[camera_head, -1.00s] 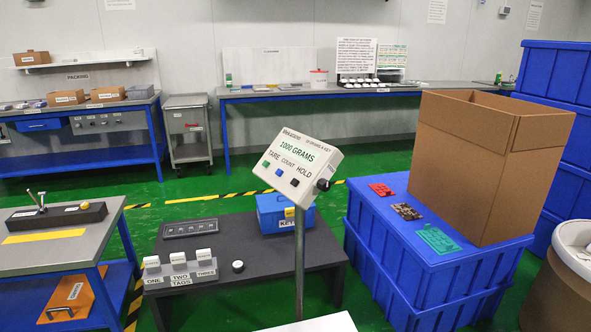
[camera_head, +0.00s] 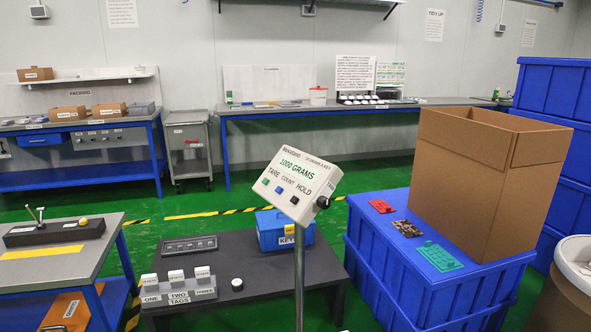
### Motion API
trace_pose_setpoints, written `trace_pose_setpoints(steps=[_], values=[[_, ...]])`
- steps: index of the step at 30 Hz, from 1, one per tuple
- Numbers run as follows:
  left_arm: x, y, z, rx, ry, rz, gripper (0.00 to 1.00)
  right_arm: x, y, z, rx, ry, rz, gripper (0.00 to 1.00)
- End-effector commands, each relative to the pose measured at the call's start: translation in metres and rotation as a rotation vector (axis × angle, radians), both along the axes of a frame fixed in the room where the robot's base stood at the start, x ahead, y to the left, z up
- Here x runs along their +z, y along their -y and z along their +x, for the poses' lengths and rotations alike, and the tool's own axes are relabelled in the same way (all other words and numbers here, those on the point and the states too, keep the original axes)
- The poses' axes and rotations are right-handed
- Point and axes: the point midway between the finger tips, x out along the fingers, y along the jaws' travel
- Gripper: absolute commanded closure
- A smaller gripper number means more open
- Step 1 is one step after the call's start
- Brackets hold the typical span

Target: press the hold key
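The scale's indicator box (camera_head: 297,179) is tilted on a grey post (camera_head: 299,270) in the middle of the view. Its display reads 1000 GRAMS. Below the display are the labels TARE, COUNT and HOLD, with a green key (camera_head: 266,181), a blue key (camera_head: 279,189) and a black hold key (camera_head: 294,200) under them. A black knob (camera_head: 323,202) sticks out from the box's right side. Nothing touches the keys. Neither of my grippers shows.
A low dark table (camera_head: 235,265) behind the post bears tag blocks and a blue KET-marked box (camera_head: 285,236). Blue crates (camera_head: 430,280) with a large open carton (camera_head: 480,180) stand at right. A grey bench (camera_head: 85,262) stands at left. Green floor shows between.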

Motion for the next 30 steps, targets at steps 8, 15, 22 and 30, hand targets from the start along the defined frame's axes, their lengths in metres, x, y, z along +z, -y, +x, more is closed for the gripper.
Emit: trace_pose_setpoints(steps=[8, 15, 22, 30], values=[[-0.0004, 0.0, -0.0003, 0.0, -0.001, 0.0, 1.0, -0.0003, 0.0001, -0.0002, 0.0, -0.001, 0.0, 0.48], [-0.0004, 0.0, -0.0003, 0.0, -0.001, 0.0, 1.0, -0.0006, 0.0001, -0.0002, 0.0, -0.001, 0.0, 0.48], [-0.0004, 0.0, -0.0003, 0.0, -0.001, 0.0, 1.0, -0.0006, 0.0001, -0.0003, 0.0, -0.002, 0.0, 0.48], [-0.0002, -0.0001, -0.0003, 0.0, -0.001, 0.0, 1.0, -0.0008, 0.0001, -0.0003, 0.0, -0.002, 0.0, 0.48]])
